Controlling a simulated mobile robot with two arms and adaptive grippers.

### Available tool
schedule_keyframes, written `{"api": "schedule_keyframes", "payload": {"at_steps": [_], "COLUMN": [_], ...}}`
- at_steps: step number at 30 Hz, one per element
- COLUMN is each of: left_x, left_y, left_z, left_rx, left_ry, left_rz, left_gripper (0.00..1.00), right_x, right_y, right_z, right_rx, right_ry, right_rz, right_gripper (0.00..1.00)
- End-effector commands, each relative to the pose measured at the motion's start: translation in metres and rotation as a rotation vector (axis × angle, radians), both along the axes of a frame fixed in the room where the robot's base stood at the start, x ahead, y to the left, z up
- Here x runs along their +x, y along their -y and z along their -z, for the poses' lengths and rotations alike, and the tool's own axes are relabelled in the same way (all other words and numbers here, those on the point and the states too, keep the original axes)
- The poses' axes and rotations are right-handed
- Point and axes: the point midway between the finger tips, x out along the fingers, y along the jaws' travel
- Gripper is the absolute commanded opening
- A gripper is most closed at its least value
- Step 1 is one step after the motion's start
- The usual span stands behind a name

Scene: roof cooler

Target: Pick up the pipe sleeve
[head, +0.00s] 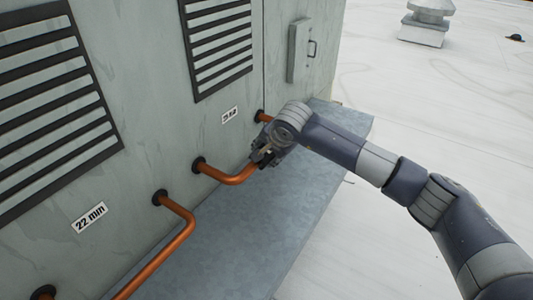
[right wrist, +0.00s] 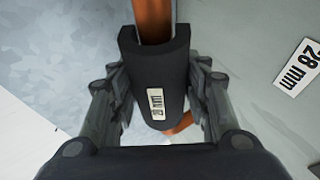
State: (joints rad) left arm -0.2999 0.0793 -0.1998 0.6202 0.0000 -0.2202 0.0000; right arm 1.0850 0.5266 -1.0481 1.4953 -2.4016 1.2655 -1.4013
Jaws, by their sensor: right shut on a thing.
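The pipe sleeve (right wrist: 155,75) is a black, split foam-like tube with a small white label, its print too small to read surely. It sits between the two fingers of my right gripper (right wrist: 158,82), which are shut on its sides. A copper pipe (right wrist: 153,22) shows beyond its top end, and more copper shows below it. I cannot tell whether the sleeve is seated around the pipe or just in front of it. In the head view my right gripper (head: 264,154) is at the end of a bent copper pipe (head: 236,178); the sleeve is not clearly distinguishable there. My left gripper is not in view.
A grey cabinet wall (head: 150,130) with black louvres stands at left, with a "22 mm" label (head: 89,217). A "28 mm" label (right wrist: 298,68) is beside the gripper. Another bent copper pipe (head: 172,240) is nearer. A metal ledge (head: 225,235) runs below; open roof lies right.

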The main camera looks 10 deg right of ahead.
Motion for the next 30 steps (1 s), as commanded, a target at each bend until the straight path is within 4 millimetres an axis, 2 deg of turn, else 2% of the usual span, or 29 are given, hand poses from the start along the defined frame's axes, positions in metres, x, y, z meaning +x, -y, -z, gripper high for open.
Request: {"api": "schedule_keyframes", "payload": {"at_steps": [8,21,25,30], "left_x": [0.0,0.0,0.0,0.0], "left_y": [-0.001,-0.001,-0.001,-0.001], "left_z": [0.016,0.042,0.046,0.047], "left_rx": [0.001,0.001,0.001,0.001], "left_ry": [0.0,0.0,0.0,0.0], "left_rz": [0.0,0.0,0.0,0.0], "left_gripper": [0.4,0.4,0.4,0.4], "right_x": [-0.032,-0.104,-0.117,-0.125], "right_y": [0.006,0.018,0.02,0.021], "right_z": [-0.017,-0.054,-0.062,-0.067], "right_rx": [-0.001,-0.002,0.0,-0.001], "right_ry": [0.004,0.004,0.003,0.002], "right_rz": [-0.001,-0.002,0.0,0.0], "right_gripper": [0.24,0.24,0.24,0.24]}}
